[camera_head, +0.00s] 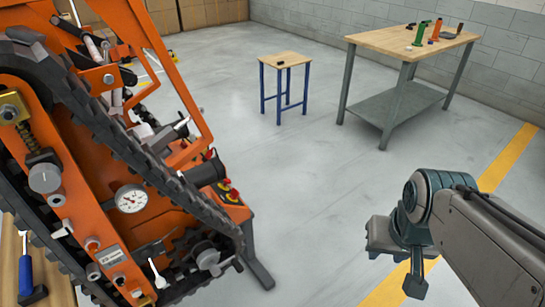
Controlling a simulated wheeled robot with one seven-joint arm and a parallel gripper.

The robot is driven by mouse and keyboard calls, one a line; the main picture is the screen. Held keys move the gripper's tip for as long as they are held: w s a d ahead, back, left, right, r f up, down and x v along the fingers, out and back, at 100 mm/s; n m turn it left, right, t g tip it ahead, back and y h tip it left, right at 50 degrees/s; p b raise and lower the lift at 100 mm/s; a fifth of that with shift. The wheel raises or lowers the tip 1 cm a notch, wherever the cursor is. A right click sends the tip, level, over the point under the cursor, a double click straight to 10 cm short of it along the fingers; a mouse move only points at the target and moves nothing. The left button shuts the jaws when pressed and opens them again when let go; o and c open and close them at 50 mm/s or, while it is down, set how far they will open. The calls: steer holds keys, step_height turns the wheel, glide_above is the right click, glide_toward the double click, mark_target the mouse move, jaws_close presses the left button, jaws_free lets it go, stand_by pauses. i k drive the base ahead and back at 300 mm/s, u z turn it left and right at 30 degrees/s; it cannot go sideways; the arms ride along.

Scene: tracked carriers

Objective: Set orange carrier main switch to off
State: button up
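The orange carrier (170,235) fills the left side of the view, with a black rubber track standing at a slant. On its near side are a white round gauge (130,198), a white-handled lever (157,272) and several grey knobs. Red and yellow controls (230,190) show at its right edge, partly behind the track. I cannot tell which control is the main switch or how it is set. My gripper (412,282) is at the lower right over the floor, well apart from the carrier. Its fingers are seen side-on, so their opening is unclear.
A small stool (286,60) with blue legs holds a dark object. A workbench (412,42) at the back right holds green, orange and dark items. The grey floor between carrier and gripper is clear.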

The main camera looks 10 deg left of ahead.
mark_target(234, 193)
steer(key=z, duration=0.05)
steer(key=i, duration=0.75)
steer(key=u, duration=0.65)
steer(key=i, duration=0.6)
steer(key=u, duration=0.4)
